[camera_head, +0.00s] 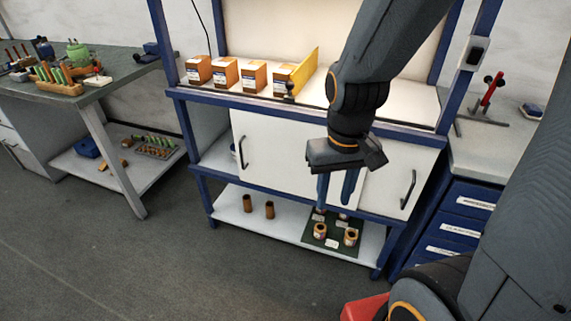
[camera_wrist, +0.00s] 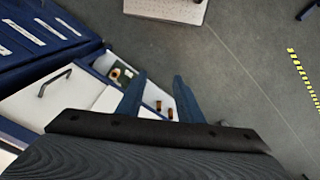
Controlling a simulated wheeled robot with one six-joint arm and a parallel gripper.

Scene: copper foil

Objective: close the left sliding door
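The left sliding door (camera_head: 270,155) is a white panel with a dark vertical handle (camera_head: 244,152) near its left edge. It stands partly open, with a gap (camera_head: 216,148) at its left showing the cabinet inside. The right sliding door (camera_head: 390,187) is white with a dark handle (camera_head: 408,190); a handle, likely this one, also shows in the wrist view (camera_wrist: 55,82). My gripper (camera_head: 337,205) hangs fingers down in front of the doors, right of the left door's handle, and hides part of them. Its blue fingers are apart and empty, also in the wrist view (camera_wrist: 158,82).
Several orange boxes (camera_head: 254,76) and a yellow piece (camera_head: 304,70) stand on the cabinet top. The lower shelf (camera_head: 285,228) holds brown cylinders and copper coils on a green mat. Blue drawers (camera_head: 455,225) stand at right. The floor (camera_head: 150,265) at front left is clear.

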